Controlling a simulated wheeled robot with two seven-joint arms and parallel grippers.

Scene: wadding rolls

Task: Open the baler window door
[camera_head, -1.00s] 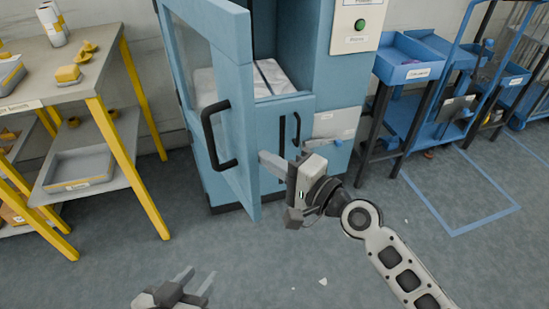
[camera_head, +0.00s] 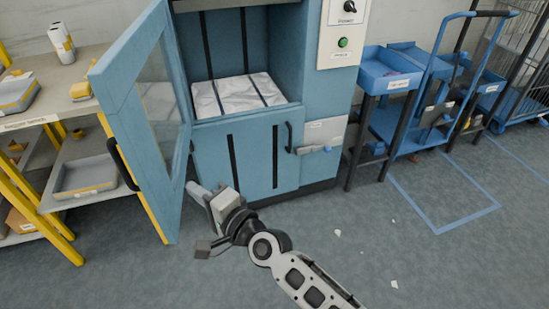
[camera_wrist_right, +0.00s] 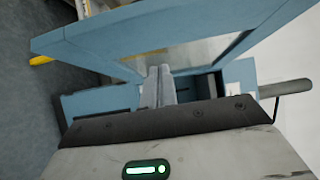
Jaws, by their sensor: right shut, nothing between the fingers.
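The baler (camera_head: 250,150) is a blue cabinet in the middle of the head view. Its window door (camera_head: 140,125), blue-framed with a clear pane, is swung wide open to the left, with a black handle (camera_head: 122,165) on its outer side. My right gripper (camera_head: 195,190) is shut and empty, low at the inner side of the door. Whether its fingertips touch the door I cannot tell. In the right wrist view, the shut fingers (camera_wrist_right: 158,85) point at the door frame (camera_wrist_right: 180,32). My left gripper is out of the head view.
White wrapped material (camera_head: 238,95) lies inside the baler. A yellow-legged workbench (camera_head: 95,110) with trays stands at the left, close behind the open door. Blue bins (camera_head: 388,75) and a blue cart (camera_head: 425,110) stand at the right. The floor in front is clear except for small scraps.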

